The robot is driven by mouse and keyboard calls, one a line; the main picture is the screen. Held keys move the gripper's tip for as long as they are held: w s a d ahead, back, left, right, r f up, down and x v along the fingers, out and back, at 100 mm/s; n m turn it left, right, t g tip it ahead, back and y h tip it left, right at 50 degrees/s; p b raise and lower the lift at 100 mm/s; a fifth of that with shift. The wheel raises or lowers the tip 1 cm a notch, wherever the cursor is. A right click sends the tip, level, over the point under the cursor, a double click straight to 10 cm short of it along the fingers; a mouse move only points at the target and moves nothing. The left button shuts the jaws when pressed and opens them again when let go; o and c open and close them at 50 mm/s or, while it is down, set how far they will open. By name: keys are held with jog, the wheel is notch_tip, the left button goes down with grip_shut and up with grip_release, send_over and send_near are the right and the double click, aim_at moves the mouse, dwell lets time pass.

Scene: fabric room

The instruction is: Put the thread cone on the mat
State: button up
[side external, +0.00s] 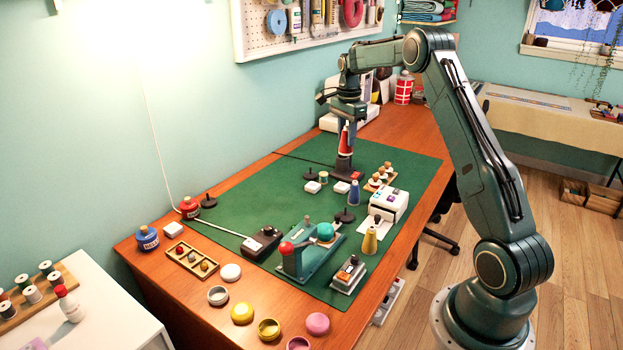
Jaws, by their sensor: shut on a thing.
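My gripper (345,125) points down over the far part of the green mat (270,185). It is shut on a red thread cone (343,140) with a pale band. The cone shows just below my wrist, above a dark upright thing (344,166) that stands on the mat. I cannot tell whether the cone touches that thing. The fingers are small and partly merge with the dark shapes around them. A blue cone (354,193) and a yellow cone (370,241) stand on the mat nearer the camera.
A white box-like device (390,205), a rack of small spools (380,177), a green-and-red machine (308,255) and a black device (262,243) stand on the mat. Several round tins, including a yellow one (242,313), line the near table edge. The mat's left far area is clear.

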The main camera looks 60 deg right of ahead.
send_over(341, 201)
jog(key=shift+f, duration=0.45)
notch_tip(341, 201, down, 16)
jog(key=shift+r, duration=0.15)
dwell(0.5)
jog(key=shift+f, duration=2.15)
jog(key=shift+f, duration=0.1)
jog(key=o, duration=1)
